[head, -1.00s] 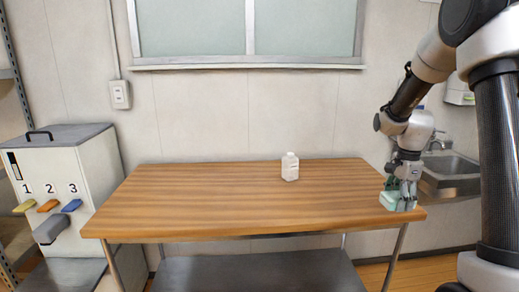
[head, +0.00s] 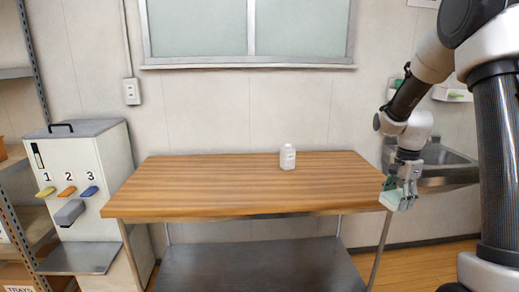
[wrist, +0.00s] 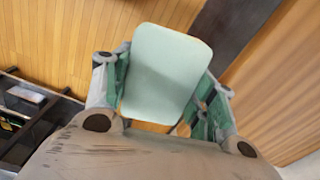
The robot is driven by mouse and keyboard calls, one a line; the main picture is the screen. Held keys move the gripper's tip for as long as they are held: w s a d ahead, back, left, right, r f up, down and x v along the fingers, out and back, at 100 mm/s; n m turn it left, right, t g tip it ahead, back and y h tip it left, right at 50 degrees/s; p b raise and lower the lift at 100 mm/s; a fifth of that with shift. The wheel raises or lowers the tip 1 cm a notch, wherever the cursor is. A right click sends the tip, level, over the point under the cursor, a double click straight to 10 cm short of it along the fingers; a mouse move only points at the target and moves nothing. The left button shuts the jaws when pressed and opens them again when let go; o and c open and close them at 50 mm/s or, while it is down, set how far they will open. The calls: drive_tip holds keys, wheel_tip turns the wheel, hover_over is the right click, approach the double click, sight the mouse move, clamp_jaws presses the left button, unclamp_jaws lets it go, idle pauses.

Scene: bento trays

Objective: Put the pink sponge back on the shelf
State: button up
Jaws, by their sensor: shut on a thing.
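My gripper (head: 405,184) is shut on a pale mint-green block (wrist: 168,72), flat with rounded corners. The block also shows in the head view (head: 391,199), just off the right front corner of the wooden table (head: 240,188). In the wrist view its broad face points at the camera between the green-padded fingers, with wooden floor behind it. I see no pink sponge; the held block looks green in both views.
A white bottle (head: 288,157) stands on the otherwise bare table. A sink (head: 440,164) and a small white wall holder (head: 452,94) are at the right. A numbered dispenser (head: 88,170) and metal shelving (head: 32,205) are at the left.

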drive_tip(key=shift+w+f+n, duration=0.1)
drive_tip(key=shift+w+n, duration=0.15)
drive_tip(key=shift+n, duration=0.65)
drive_tip(key=n, duration=0.1)
drive_tip(key=f+n, duration=0.1)
drive_tip(key=shift+w+n, duration=0.3)
drive_tip(key=a+f+n, duration=1)
drive_tip(key=a, duration=0.4)
drive_tip(key=shift+s+f+n, duration=0.3)
drive_tip(key=shift+s+f, duration=0.05)
drive_tip(key=shift+s, duration=0.1)
